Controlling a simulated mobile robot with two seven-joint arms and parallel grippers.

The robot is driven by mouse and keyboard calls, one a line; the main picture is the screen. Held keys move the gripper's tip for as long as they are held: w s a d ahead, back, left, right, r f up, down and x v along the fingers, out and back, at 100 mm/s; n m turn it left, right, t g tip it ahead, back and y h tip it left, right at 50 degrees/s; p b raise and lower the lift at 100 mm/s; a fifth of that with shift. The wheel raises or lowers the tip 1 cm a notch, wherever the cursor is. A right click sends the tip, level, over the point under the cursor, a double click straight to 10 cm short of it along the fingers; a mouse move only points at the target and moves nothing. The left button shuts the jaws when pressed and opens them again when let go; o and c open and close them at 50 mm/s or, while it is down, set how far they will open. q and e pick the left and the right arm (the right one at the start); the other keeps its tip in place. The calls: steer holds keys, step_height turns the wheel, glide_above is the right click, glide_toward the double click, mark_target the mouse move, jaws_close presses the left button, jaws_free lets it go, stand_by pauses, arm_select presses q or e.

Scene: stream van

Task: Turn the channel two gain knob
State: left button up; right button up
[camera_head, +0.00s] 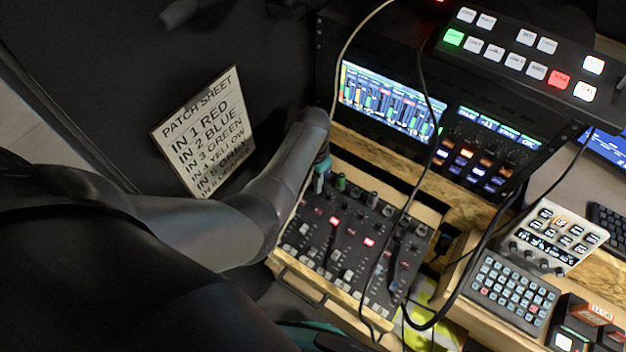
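The mixer (345,245) is a dark panel of small knobs, buttons and faders with red lights, set in a wooden frame in the centre. A row of knobs (372,199) runs along its far edge. The channel two gain knob cannot be singled out, as labels are too small to read. My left arm comes in from the left over the mixer's far left corner. My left gripper (321,167) is mostly hidden by its wrist; a teal part shows at the end of the knob row. Contact and finger opening cannot be made out. My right gripper is not in view.
Black cables (413,185) hang across the mixer's right part. A lit switcher (520,62), a screen (388,101) and a keypad (512,290) crowd the right. A handle bar edges the mixer's near side.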

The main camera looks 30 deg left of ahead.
arm_select(q)
jaws_close()
steer(key=shift+r+n+p, duration=0.2)
steer(key=shift+n+p, duration=0.7)
steer(key=shift+n, duration=0.2)
steer(key=shift+f+n+p, duration=0.2)
steer(key=shift+n+p, duration=0.3)
steer(key=shift+n, duration=1.1)
steer(key=shift+o, duration=2)
jaws_free()
